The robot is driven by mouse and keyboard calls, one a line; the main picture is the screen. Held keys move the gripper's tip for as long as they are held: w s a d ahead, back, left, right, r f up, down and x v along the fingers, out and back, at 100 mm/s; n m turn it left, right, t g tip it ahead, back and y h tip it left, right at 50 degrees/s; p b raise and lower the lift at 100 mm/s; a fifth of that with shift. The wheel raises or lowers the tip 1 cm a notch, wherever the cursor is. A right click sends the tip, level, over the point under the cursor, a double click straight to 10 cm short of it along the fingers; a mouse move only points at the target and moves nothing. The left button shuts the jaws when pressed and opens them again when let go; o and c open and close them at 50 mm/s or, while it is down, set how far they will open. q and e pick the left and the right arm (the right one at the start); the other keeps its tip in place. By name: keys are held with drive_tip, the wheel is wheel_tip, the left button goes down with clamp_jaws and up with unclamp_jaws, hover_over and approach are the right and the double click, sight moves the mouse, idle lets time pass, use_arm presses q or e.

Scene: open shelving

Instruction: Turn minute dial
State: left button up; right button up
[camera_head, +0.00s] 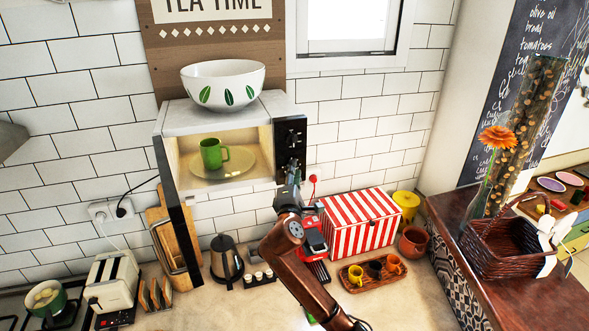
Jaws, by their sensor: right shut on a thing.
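The microwave (186,118) is mounted on the tiled wall with its dark door swung open to the left. Its black control panel (290,130) is on the right side of the front and carries the dials. My right gripper (291,173) is at the lower part of this panel, shut on the minute dial, which the fingers mostly hide. The dial's setting cannot be read. A green mug (213,153) stands on the plate (240,163) inside the microwave. My left gripper is not in view.
A white bowl with green leaves (223,84) sits on top of the microwave. Below are a kettle (226,262), a toaster (112,283), a red-striped box (361,222) and a wooden tray with small cups (360,283). The open door stands left of the cavity.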

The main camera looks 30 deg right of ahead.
drive_tip(key=shift+f+m+g+y+p, duration=0.1)
drive_tip(key=shift+m+g+y+p, duration=0.5)
drive_tip(key=shift+m, duration=1.25)
drive_tip(key=shift+r+m+g+y+p, duration=0.1)
drive_tip(key=shift+m+g+y+p, duration=0.45)
drive_tip(key=shift+m, duration=1.25)
drive_tip(key=shift+f+m+g+y+p, duration=0.1)
drive_tip(key=shift+m+g+y+p, duration=0.5)
drive_tip(key=shift+m, duration=1.25)
drive_tip(key=shift+t, duration=0.25)
drive_tip(key=o, duration=1.1)
drive_tip(key=shift+v, duration=6.05)
